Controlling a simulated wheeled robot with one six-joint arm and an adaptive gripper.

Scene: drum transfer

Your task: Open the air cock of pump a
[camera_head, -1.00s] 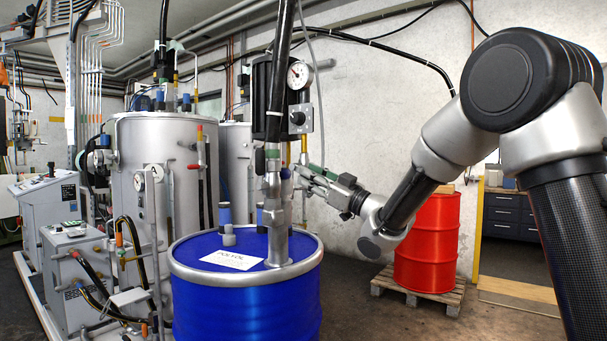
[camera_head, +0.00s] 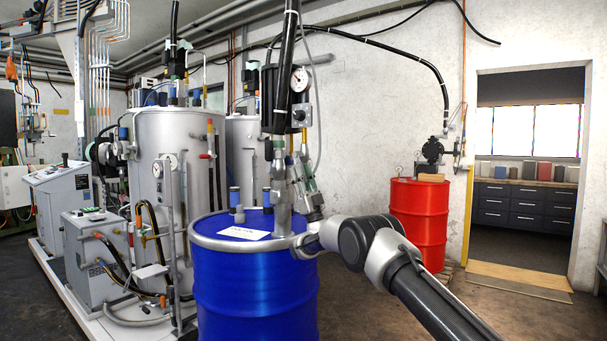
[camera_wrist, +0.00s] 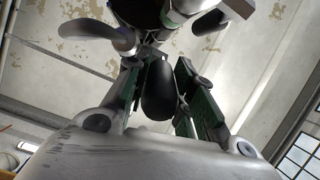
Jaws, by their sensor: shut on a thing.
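The pump on the blue drum has a black body (camera_head: 268,100), a round gauge (camera_head: 299,79) and a metal tube running down into the drum lid. My gripper (camera_head: 302,172) is beside this tube, below the gauge, reaching up from the lower right. In the wrist view my gripper (camera_wrist: 160,82) has its green-padded fingers on both sides of a dark rounded handle (camera_wrist: 157,90), apparently the air cock, and is shut on it. The head view is too small to show the cock or its turn position.
The blue drum (camera_head: 255,290) stands close below my arm. A red drum (camera_head: 418,215) with another pump stands behind at the right. Grey tanks (camera_head: 180,150) and cabinets fill the left. Open floor and a doorway lie at the right.

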